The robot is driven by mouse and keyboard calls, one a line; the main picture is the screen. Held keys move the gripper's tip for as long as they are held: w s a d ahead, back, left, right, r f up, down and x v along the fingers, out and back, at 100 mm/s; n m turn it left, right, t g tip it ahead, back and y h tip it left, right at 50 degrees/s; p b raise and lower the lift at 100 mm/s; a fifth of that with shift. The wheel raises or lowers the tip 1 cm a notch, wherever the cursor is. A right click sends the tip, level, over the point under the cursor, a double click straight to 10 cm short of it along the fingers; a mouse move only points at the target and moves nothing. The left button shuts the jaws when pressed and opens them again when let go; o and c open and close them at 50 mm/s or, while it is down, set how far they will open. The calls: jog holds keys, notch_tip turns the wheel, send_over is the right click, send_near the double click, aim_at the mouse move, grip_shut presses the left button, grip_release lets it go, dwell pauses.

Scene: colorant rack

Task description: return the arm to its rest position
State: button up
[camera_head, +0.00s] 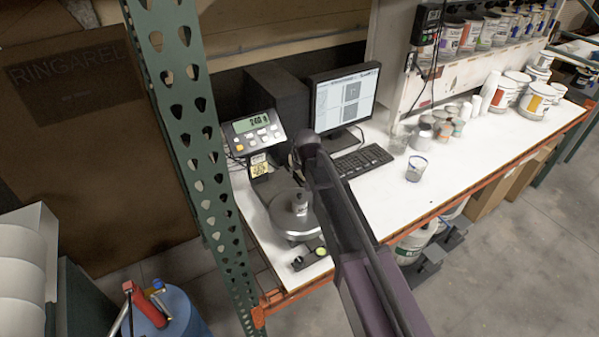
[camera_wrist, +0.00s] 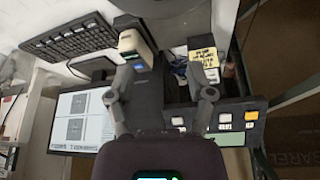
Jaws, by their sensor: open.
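My arm reaches out over the white bench (camera_head: 395,205) in the head view, its dark far end between the scale display and the monitor. My gripper (camera_wrist: 159,96) shows in the wrist view with its two fingers wide apart and nothing between them. The wrist view appears upside down. Behind the fingers are the monitor (camera_wrist: 83,120), the keyboard (camera_wrist: 70,45) and the scale display (camera_wrist: 225,122). In the head view the fingers are too small and dark to make out.
A balance (camera_head: 292,213) stands left of my arm, its display (camera_head: 257,131) behind it. The monitor (camera_head: 345,98) and keyboard (camera_head: 363,161) are close by. A clear cup (camera_head: 416,169) and several cans stand to the right. A green perforated upright (camera_head: 190,110) rises at left.

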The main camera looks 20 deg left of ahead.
jog(key=shift+d, duration=0.1)
jog(key=s+d+f+m+h+b, duration=0.1)
jog(key=d+f+b, duration=0.2)
jog(key=d, duration=0.5)
jog(key=s+d+f+m+g+b, duration=0.1)
jog(key=d+f+b, duration=0.2)
jog(key=d, duration=0.4)
jog(key=s+d+f+m+h+b, duration=0.1)
jog(key=s+d+f+b, duration=0.2)
jog(key=d, duration=0.5)
jog(key=s+d+f+m+g+b, duration=0.1)
jog(key=s+d+f+b, duration=0.3)
jog(key=d, duration=0.6)
jog(key=s+d+f+m+g+b, duration=0.1)
jog(key=s+d+f+m+b, duration=0.2)
jog(key=s+d, duration=0.4)
jog(key=d+f+b, duration=0.1)
jog(key=d+f, duration=0.1)
jog(key=d, duration=0.2)
jog(key=shift+s+f+g+h, duration=0.2)
jog(key=shift+g+h, duration=0.1)
jog(key=shift+g, duration=0.1)
jog(key=shift+w+a, duration=0.1)
jog(key=shift+a, duration=0.05)
